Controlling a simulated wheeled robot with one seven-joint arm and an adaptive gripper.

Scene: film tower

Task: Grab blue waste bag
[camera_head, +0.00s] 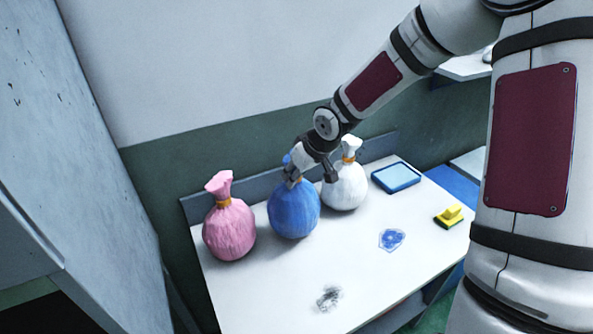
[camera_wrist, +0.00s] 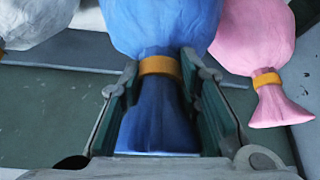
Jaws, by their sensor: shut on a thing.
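The blue waste bag (camera_head: 293,212) stands on the white table between a pink bag and a white bag. Its neck is tied with an orange band (camera_wrist: 160,66). My gripper (camera_head: 309,176) is at the top of the blue bag, coming from above and the right. In the wrist view my gripper (camera_wrist: 163,82) has its two fingers on either side of the blue neck at the band, shut on it. The blue bag's body (camera_wrist: 160,25) shows beyond the fingers. In the head view the gripper hides part of the neck.
The pink bag (camera_head: 229,230) stands close on the left and the white bag (camera_head: 344,187) close on the right. A wall rises behind.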

